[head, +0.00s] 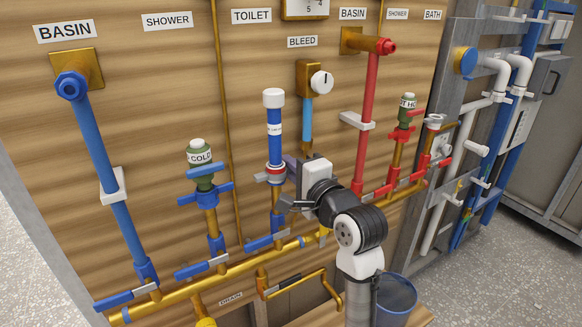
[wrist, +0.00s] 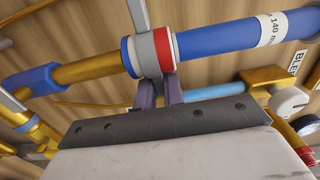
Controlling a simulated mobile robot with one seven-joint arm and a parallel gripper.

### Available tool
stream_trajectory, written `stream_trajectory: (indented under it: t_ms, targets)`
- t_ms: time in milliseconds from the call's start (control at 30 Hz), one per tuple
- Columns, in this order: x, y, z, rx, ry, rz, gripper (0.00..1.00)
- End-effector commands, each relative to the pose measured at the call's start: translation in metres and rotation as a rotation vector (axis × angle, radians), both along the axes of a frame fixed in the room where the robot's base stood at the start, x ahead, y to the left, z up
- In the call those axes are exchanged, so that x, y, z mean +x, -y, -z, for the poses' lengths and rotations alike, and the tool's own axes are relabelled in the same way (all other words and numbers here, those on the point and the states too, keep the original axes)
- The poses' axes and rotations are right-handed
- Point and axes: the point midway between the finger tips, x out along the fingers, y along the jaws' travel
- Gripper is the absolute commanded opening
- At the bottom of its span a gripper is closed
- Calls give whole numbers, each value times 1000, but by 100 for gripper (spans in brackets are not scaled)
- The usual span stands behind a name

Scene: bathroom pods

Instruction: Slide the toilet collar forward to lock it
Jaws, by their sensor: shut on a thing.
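The toilet pipe stands upright below the TOILET label, with a blue upper tube (head: 274,140) and a white cap. The toilet collar (head: 271,173) sits around the joint between the blue tube and the brass pipe below. In the wrist view the collar (wrist: 150,53) shows grey, red, white and blue bands, with a grey tab going up. My gripper (head: 289,172) reaches the collar from the right. In the wrist view its two dark fingers (wrist: 165,88) are shut on the collar's near side; the exact contact is partly hidden.
The green COLD valve (head: 201,165) stands to the left and the bleed knob (head: 321,82) above right. A red basin pipe (head: 367,120) rises behind my arm. A horizontal brass pipe (head: 240,267) runs below. A blue bucket (head: 398,293) stands at lower right.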

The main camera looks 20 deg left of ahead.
Motion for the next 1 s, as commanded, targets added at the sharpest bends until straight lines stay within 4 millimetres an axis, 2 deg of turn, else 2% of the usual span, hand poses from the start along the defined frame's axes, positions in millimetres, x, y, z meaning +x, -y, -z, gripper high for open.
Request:
stream_trajectory:
  t_ms: [233, 567, 600, 767, 1000]
  targets:
    - [0, 0, -18, 1, 0, 0, 0]
    - [0, 1, -19, 4, 6, 2, 0]
    - [0, 1, -19, 5, 6, 2, 12]
    - [0, 1, -18, 3, 5, 2, 32]
    - [0, 0, -17, 1, 2, 1, 32]
